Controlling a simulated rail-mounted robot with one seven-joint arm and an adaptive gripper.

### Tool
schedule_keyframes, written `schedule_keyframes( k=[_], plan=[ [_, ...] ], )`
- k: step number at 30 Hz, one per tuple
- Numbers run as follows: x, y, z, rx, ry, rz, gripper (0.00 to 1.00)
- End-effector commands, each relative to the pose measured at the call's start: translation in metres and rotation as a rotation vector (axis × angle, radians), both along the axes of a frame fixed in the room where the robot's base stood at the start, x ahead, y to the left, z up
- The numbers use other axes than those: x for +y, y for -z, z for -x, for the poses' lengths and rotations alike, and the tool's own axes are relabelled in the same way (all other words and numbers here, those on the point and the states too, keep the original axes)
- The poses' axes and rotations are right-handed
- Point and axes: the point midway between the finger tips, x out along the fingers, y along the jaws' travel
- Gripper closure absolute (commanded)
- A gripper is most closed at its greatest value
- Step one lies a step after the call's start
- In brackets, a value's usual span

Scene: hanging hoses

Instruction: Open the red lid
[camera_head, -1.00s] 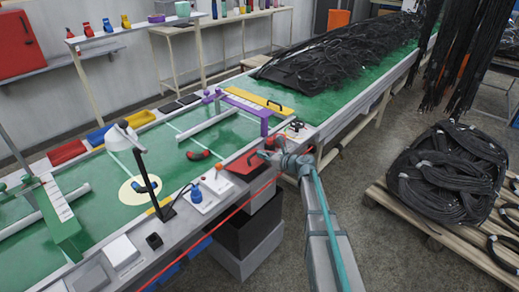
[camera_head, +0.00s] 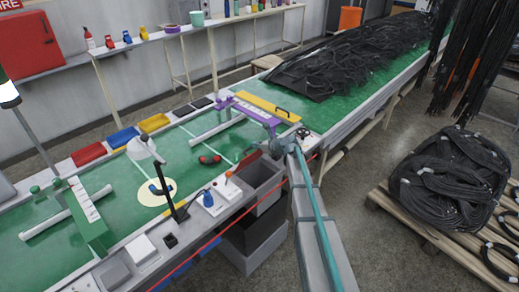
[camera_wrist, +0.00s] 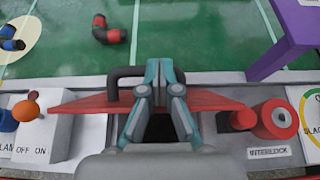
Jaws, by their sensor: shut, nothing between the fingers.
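The red lid (camera_head: 247,160) stands raised at the far edge of a grey bin (camera_head: 264,184) in the head view, and the bin's opening shows. In the wrist view the red lid (camera_wrist: 82,103) is seen nearly edge-on, with its black handle (camera_wrist: 114,84) on the far side. My gripper (camera_head: 268,149) is at the raised lid. In the wrist view my gripper (camera_wrist: 164,72) has its fingers together, with nothing visible between them, in front of the lid beside the handle. The fingers hide the lid's middle; I cannot tell whether they touch it.
A switch box with an orange knob (camera_wrist: 33,107) is left of the lid, and a red interlock knob (camera_wrist: 275,118) is right. A purple frame (camera_head: 247,109) stands beyond. A red-and-black hose piece (camera_head: 210,159) lies on the green belt.

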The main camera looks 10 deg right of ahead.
Motion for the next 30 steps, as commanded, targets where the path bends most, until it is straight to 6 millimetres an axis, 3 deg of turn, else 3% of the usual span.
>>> schedule_keyframes(
  k=[11, 30],
  plan=[
    [0.023, -0.006, -0.038, -0.001, 0.0, -0.001, 1.0],
    [0.025, -0.006, -0.039, -0.001, 0.001, 0.0, 1.0]
  ],
)
